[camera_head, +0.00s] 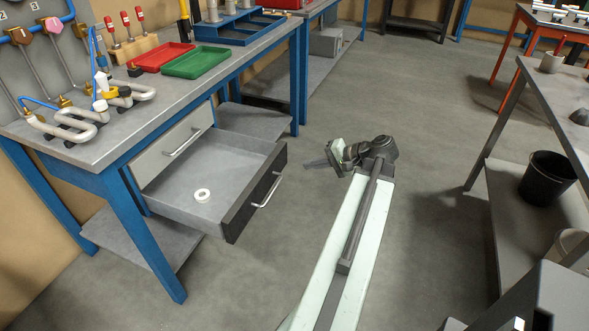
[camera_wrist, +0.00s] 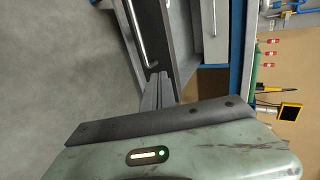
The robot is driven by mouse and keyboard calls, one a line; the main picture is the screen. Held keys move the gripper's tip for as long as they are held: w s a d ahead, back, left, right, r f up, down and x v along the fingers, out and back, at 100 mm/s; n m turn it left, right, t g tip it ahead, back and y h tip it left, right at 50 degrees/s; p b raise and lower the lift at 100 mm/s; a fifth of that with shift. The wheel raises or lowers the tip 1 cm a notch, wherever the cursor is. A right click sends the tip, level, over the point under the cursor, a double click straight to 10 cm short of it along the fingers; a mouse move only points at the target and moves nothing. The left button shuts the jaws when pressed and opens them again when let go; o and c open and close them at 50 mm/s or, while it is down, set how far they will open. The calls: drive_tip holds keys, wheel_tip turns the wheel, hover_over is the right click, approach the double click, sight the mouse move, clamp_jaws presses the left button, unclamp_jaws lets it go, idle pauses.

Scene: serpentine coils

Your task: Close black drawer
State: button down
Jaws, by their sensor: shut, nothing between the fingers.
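The black drawer (camera_head: 256,198) is pulled out from under the blue-legged workbench in the head view. It has a dark front with a silver bar handle (camera_head: 267,191), and a white ring (camera_head: 202,195) lies on its grey floor. My gripper (camera_head: 308,164) is to the right of the drawer front, apart from it in the head view, and points left toward it. In the wrist view the drawer front (camera_wrist: 153,32) and its handle (camera_wrist: 136,34) lie ahead of my gripper (camera_wrist: 158,78). The fingers are together and hold nothing. Whether the fingertips touch the front cannot be told.
The workbench (camera_head: 120,137) carries metal coils, a red tray (camera_head: 160,57) and a green tray (camera_head: 196,62). A right-hand bench holds a black bucket (camera_head: 547,178).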

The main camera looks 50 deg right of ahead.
drive_tip(key=b, duration=0.5)
approach(271, 167)
wheel_tip(271, 167, down, 4)
drive_tip(key=w, duration=0.2)
drive_tip(key=shift+w+a+r+p, duration=0.2)
drive_tip(key=shift+w+a+p, duration=0.15)
drive_tip(key=shift+w, duration=0.15)
drive_tip(key=shift+w+a+r+p, duration=0.25)
drive_tip(key=shift+w+a, duration=0.15)
drive_tip(key=shift+w, duration=0.15)
drive_tip(key=shift+w+a, duration=0.2)
drive_tip(key=shift+w, duration=0.4)
